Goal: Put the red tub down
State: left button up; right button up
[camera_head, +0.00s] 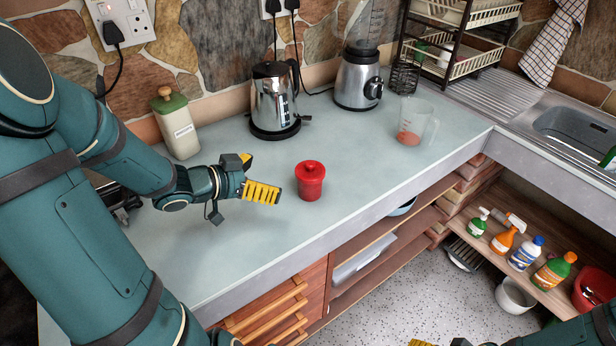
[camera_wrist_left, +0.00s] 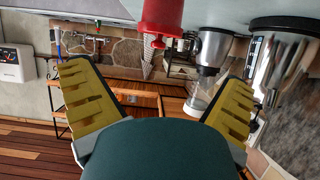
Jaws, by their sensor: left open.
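The red tub (camera_head: 310,184) stands upright on the grey-blue counter (camera_head: 350,185), with its knobbed lid on. My left gripper (camera_head: 264,192) is just to the left of the tub, low over the counter, with a gap between its yellow fingers and the tub. In the left wrist view the picture is upside down. There the tub (camera_wrist_left: 161,16) shows at the top, beyond the two spread fingers of the left gripper (camera_wrist_left: 157,74), with nothing between them.
A canister with a green lid (camera_head: 175,125), a steel kettle (camera_head: 274,100), a blender (camera_head: 358,78) and a measuring jug (camera_head: 415,122) stand along the back. The counter in front of the tub is clear up to its front edge. Bottles stand on a low shelf (camera_head: 545,280).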

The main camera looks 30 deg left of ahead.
aim_at(307, 171)
pick_arm(q)
jog(key=b+x, duration=0.2)
jog(key=x, duration=0.5)
jog(key=shift+s+d+b, duration=0.1)
jog(key=shift+d+b, duration=0.1)
jog(key=shift+b, duration=0.1)
jog(key=shift+w+d+f, duration=0.2)
jog(key=shift+w, duration=0.35)
jog(key=b+x, duration=0.2)
jog(key=x, duration=0.3)
jog(key=shift+w+b, duration=0.2)
jog(key=shift+b, duration=0.15)
jog(key=c, duration=1.2)
jog(key=shift+o, duration=0.2)
jog(key=shift+r, duration=0.1)
